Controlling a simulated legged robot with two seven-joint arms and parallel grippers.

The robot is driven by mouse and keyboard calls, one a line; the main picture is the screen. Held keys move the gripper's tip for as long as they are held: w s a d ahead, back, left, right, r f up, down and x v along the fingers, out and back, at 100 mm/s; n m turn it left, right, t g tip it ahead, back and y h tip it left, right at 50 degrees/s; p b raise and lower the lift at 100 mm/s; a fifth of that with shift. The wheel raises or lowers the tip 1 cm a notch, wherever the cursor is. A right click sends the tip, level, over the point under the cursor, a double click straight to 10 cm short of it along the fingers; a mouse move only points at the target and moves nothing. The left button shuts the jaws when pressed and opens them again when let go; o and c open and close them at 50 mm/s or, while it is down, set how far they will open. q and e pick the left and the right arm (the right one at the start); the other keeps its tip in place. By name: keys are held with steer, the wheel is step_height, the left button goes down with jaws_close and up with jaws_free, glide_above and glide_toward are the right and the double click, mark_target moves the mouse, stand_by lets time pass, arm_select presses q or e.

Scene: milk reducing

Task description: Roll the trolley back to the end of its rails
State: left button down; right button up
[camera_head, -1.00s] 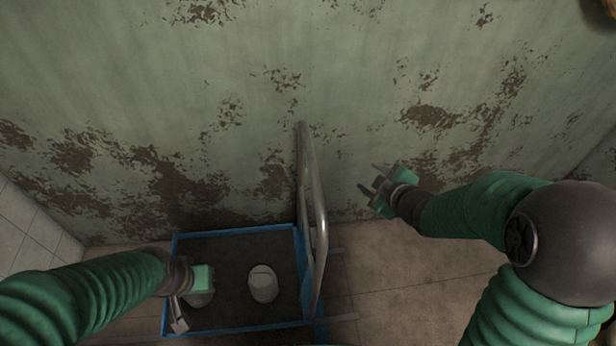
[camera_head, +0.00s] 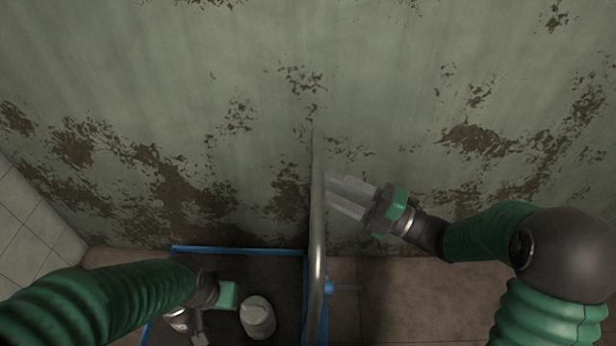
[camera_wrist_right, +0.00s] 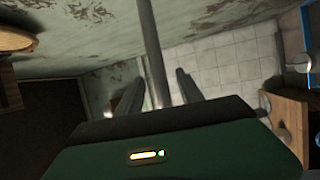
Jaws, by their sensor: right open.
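The trolley (camera_head: 240,251) is a dark platform with a blue rim at the bottom of the head view. Its upright metal handle (camera_head: 316,230) rises at its right side. My right gripper (camera_head: 335,192) is open just right of the handle, fingers pointing left at it. In the right wrist view the handle bar (camera_wrist_right: 152,45) runs between the two open fingers (camera_wrist_right: 158,82). I cannot tell whether they touch it. My left gripper (camera_head: 200,322) is low over the trolley's left part; its jaw state is unclear. The rails are not clearly visible.
A pale can (camera_head: 257,316) stands on the trolley beside my left gripper. A peeling green wall (camera_head: 400,90) closes the back. Brown floor (camera_head: 420,295) is open right of the handle. White tiles (camera_head: 30,225) are at the left.

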steer(key=x, duration=0.7)
steer(key=shift+a, duration=0.25)
steer(key=shift+s+d, duration=0.2)
steer(key=shift+d, duration=0.1)
steer(key=shift+c, duration=1.8)
jaws_close()
steer(key=shift+s+a+f, duration=0.1)
steer(key=shift+f, duration=0.05)
